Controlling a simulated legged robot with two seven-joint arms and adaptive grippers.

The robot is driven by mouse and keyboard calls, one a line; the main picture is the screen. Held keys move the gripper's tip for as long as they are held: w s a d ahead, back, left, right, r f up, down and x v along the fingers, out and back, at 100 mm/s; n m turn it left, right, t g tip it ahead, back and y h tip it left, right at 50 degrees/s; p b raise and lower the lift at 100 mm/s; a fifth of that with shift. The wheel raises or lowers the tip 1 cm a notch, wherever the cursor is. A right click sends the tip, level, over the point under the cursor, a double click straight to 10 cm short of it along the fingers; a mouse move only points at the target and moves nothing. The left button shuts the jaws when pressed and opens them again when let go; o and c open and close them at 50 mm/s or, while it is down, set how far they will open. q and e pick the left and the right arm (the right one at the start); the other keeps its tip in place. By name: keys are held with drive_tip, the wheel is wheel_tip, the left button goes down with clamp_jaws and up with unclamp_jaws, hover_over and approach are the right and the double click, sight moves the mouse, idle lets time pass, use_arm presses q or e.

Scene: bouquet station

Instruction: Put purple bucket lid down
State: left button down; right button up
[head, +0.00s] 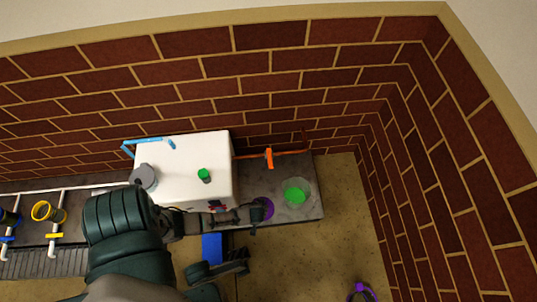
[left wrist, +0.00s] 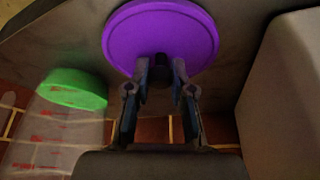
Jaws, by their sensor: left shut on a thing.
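The round purple lid (left wrist: 160,38) has a raised rim and a dark knob (left wrist: 160,66) near its lower edge in the left wrist view. My left gripper (left wrist: 160,72) is shut on this knob. In the head view my left gripper (head: 258,213) is over the grey counter, right of the white block, and partly covers the purple lid (head: 267,206). I cannot tell whether the lid touches the counter.
A clear container with a green top (head: 295,192) stands right of the lid; it also shows in the left wrist view (left wrist: 72,90). A white block (head: 185,170) stands left, bearing a small green item (head: 204,175). An orange bar (head: 269,157) lies behind. A purple item (head: 360,292) is at the lower right.

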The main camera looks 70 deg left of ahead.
use_arm(q)
drive_tip(key=shift+f, duration=0.4)
drive_tip(key=shift+w+r, duration=0.1)
drive_tip(key=shift+r, duration=0.15)
drive_tip(key=shift+f, duration=0.15)
drive_tip(key=c, duration=1)
unclamp_jaws()
